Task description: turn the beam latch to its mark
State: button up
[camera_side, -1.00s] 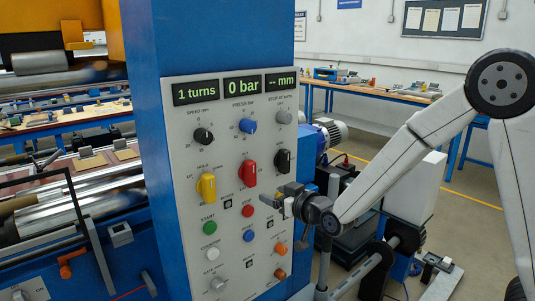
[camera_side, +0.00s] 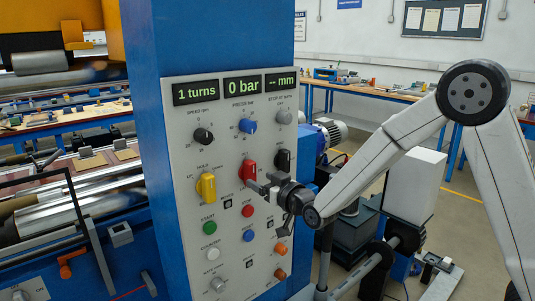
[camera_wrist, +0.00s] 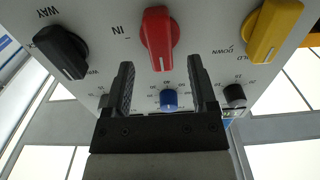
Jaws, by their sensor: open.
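The red knob (camera_side: 249,168) sits mid-panel in the side view, between a yellow knob and a black knob. In the wrist view the red knob (camera_wrist: 158,38) shows a white pointer line at its lower end and an "IN" mark at its upper left. Its name plate is not readable, so I cannot confirm that it is the beam latch. My gripper (camera_side: 262,183) is at the panel, just right of and below the red knob. In the wrist view my gripper (camera_wrist: 161,72) is open and empty, with the red knob centred just beyond its fingertips.
The yellow knob (camera_side: 206,187) is to the left and the black knob (camera_side: 283,160) to the right. A blue knob (camera_side: 247,126) is above. A red button (camera_side: 247,211) and other coloured buttons lie below. Displays read "1 turns", "0 bar" and "-- mm".

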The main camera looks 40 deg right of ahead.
aim_at(254, 176)
jog(key=shift+w, duration=2.2)
grip_shut()
